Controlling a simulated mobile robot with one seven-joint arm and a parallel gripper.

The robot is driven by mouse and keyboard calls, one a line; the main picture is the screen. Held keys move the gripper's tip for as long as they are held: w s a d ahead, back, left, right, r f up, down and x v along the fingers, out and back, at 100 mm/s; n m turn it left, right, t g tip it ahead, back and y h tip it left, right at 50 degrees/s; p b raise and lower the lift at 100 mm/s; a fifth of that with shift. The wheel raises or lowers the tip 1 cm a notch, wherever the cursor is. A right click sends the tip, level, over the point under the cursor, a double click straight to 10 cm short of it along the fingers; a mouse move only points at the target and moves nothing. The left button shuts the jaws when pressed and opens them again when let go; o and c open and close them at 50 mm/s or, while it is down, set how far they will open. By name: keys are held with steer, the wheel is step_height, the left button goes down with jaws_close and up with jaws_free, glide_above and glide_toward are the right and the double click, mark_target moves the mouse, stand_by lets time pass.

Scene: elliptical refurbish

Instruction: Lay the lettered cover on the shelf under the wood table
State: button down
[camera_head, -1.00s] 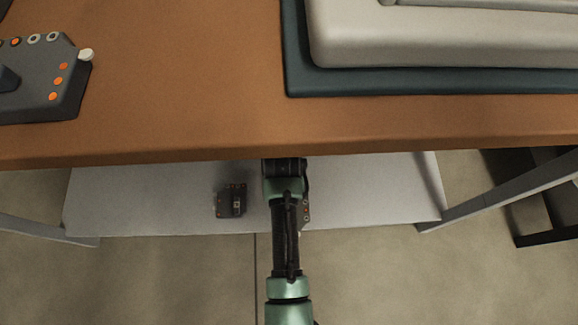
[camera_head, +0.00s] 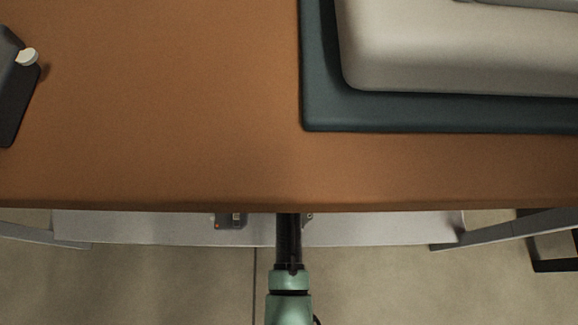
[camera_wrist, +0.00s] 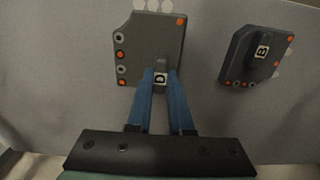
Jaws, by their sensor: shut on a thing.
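The wood table (camera_head: 170,120) fills much of the head view, and the pale grey shelf (camera_head: 130,227) shows below its front edge. In the wrist view, my gripper (camera_wrist: 161,84) has its blue fingers shut on the raised handle of a dark grey cover (camera_wrist: 142,42) lettered D. That cover has orange and grey ring marks along its edges. It is over the shelf surface (camera_wrist: 70,50); I cannot tell whether it touches. In the head view, my arm runs under the table edge and my gripper is hidden.
A second dark cover lettered B (camera_wrist: 255,55) lies on the shelf to the right in the wrist view. A dark blue mat (camera_head: 400,113) with a pale block (camera_head: 450,60) lies on the tabletop. A dark cover-like piece (camera_head: 12,90) is at the table's left edge.

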step_height(320, 180, down, 3)
steer(key=shift+r+b, duration=0.15)
steer(key=shift+b, duration=0.5)
steer(key=shift+r, duration=0.1)
steer(key=c, duration=0.8)
jaws_free()
step_height(320, 180, up, 12)
steer(key=p, duration=0.7)
steer(key=shift+p, duration=0.3)
